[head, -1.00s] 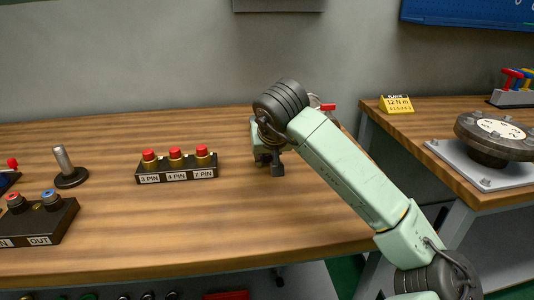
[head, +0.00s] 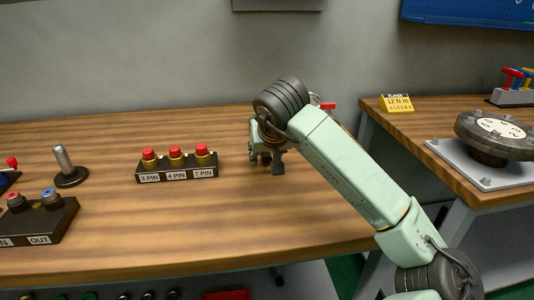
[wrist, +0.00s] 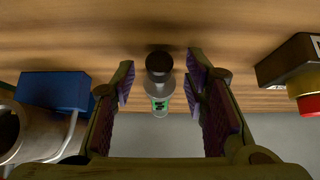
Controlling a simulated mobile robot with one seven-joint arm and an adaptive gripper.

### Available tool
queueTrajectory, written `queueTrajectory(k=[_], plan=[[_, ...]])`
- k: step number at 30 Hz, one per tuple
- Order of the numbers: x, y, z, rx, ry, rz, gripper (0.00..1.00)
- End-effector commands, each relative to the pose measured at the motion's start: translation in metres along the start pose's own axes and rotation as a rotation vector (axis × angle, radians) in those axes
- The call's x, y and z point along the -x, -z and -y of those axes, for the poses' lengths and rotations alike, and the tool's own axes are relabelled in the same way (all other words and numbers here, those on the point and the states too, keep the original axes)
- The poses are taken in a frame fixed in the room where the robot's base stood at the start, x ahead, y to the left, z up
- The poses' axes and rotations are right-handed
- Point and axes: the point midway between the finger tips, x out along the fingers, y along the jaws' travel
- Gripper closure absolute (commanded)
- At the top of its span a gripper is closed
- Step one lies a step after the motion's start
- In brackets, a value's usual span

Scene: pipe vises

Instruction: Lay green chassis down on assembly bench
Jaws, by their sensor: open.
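My gripper (head: 266,162) is low over the wooden assembly bench (head: 200,225), to the right of the block with red caps. In the wrist view my gripper (wrist: 161,78) is open, with a finger on each side of a small grey cylindrical part (wrist: 159,84). This part has a dark round end and a green label. It appears apart from both fingers and close to the bench top. It may be the green chassis, but I cannot tell for sure. In the head view my gripper and wrist hide it.
A block with red-capped connectors (head: 177,170) stands left of my gripper; its end shows in the wrist view. A blue block (wrist: 54,91) and a round metal part (wrist: 22,130) are on the other side. The front middle of the bench is clear.

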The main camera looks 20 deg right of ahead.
Motion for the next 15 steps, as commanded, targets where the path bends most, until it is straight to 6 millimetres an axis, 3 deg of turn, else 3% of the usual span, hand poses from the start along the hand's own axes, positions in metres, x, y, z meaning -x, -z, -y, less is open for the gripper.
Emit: queueTrajectory(k=[9, 15], plan=[[0.068, 0.000, -0.001, 0.003, -0.005, -0.004, 0.59], [0.102, 0.000, -0.001, 0.001, -0.004, -0.002, 0.59]])
